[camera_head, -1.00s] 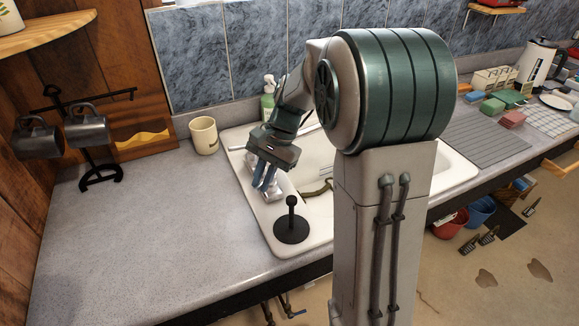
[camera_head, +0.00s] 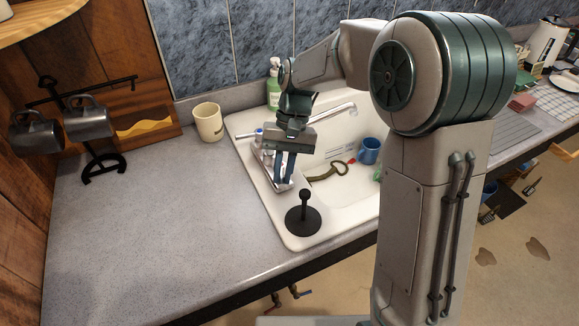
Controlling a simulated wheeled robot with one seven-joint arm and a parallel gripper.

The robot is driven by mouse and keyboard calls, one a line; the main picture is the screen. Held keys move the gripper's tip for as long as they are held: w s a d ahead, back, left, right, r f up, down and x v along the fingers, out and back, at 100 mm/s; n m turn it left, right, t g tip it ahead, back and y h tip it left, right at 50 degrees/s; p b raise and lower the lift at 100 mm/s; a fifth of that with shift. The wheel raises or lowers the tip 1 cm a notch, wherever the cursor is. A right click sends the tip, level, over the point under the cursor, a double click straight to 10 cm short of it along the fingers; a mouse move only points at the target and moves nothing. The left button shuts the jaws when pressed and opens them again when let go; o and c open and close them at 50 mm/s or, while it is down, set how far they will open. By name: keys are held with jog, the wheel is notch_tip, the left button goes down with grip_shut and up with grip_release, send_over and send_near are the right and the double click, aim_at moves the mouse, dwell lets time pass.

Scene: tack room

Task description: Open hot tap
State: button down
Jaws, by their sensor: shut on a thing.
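The chrome tap (camera_head: 268,165) stands on the left rim of the white sink (camera_head: 240,121). Its spout (camera_head: 335,109) reaches right over the basin. A lever with a blue mark (camera_head: 259,132) sticks out at the tap's far left end. My gripper (camera_head: 284,181) points down with its blue fingers at the tap's near end, shut on a chrome part there that looks like the other handle. The fingers hide most of that part, and I see no hot mark.
A black paper-towel-like stand (camera_head: 303,220) is close in front of my gripper. A cream mug (camera_head: 208,122) and a green soap bottle (camera_head: 273,85) stand behind. A blue mug (camera_head: 369,150) is in the basin.

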jog(key=shift+w+r, duration=0.1)
jog(key=c, duration=1.5)
grip_release()
jog(key=shift+o, duration=0.2)
jog(key=v, duration=1.3)
jog(key=shift+r+b, duration=0.3)
jog(key=shift+d, duration=0.15)
jog(key=s+d+f+t+h, duration=0.1)
jog(key=s+d+f+t, duration=0.2)
jog(key=s+d, duration=0.4)
jog(key=s+d+f+t+h, duration=0.1)
jog(key=s+d+f+t, duration=0.3)
jog(key=s, duration=0.8)
jog(key=d+t, duration=0.1)
jog(key=d, duration=0.1)
jog(key=shift+s+d+m, duration=0.3)
jog(key=shift+d+m, duration=0.1)
